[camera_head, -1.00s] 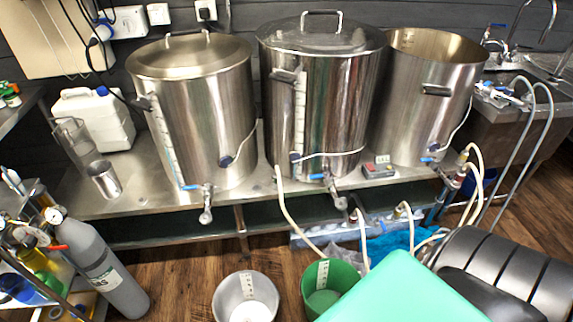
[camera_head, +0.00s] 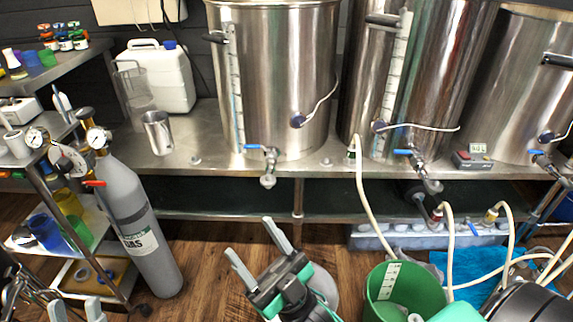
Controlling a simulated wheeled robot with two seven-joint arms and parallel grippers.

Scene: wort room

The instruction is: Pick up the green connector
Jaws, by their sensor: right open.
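A pale hose end (camera_head: 352,153) at the bench's front edge appears to have a small greenish fitting, but it is too small to be sure that it is the green connector. A red connector (camera_head: 437,214) and a yellow connector (camera_head: 490,214) are on other hoses below the bench. My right gripper (camera_head: 248,236) is open and empty over the floor, in front of the bench and left of the green bucket. My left gripper (camera_head: 76,310) shows only its fingertips at the bottom left edge. They are apart with nothing seen between them.
Steel kettles (camera_head: 275,80) stand on the steel bench (camera_head: 190,165). A green bucket (camera_head: 378,310) stands on the floor at the right. A grey gas cylinder (camera_head: 137,235) and a shelved cart (camera_head: 85,268) are at the left. Wooden floor shows between cylinder and bucket.

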